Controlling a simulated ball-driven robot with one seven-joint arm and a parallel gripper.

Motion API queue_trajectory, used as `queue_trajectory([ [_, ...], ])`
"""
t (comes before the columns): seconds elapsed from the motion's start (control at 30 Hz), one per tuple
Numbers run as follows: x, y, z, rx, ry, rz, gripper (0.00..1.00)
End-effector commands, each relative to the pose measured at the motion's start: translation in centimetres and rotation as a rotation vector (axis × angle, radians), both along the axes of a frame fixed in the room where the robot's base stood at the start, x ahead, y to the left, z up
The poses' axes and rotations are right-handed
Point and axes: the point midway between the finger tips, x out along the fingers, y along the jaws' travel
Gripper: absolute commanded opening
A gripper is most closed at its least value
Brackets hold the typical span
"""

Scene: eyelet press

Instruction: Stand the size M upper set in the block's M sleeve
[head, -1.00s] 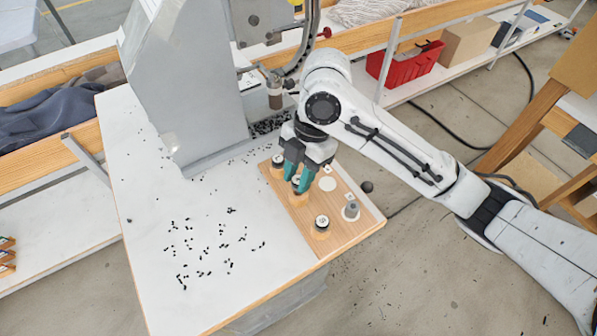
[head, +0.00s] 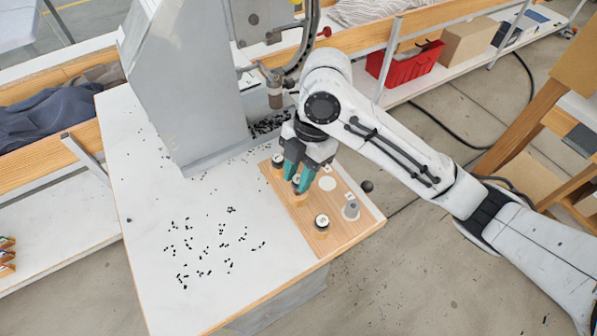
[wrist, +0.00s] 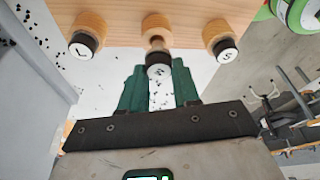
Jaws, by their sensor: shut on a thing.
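The wooden block (head: 345,238) lies at the table's right edge, with three wooden sleeves in a row. In the wrist view, a set marked L (wrist: 82,46) stands in the left sleeve and one marked S (wrist: 226,50) in the right sleeve. The size M upper set (wrist: 159,70), with white face and dark collar, is at the middle sleeve (wrist: 157,22). A narrower stem shows between collar and sleeve; I cannot tell how far it reaches inside. My gripper (head: 297,181), with green fingers, is shut on this set. Its letter is unreadable.
A white disc (head: 327,183) and a grey post (head: 351,210) are on the block beside the row. The grey press (head: 185,90) stands behind and left. Small black bits (head: 220,240) litter the white table (head: 150,215). A dark ball (head: 367,186) is just off the block's right side.

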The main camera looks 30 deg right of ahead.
Motion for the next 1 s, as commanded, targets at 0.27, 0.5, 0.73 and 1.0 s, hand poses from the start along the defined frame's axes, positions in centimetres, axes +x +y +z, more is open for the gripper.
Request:
queue_trajectory([
  [0.27, 0.00, 0.05, -0.01, 0.001, 0.000, 0.000, 0.00],
  [0.5, 0.00, 0.07, -0.03, 0.001, 0.000, 0.001, 0.00],
  [0.73, 0.00, 0.03, -0.35, 0.001, 0.000, 0.000, 0.00],
  [1.0, 0.01, 0.02, -0.84, 0.001, 0.000, 0.000, 0.00],
])
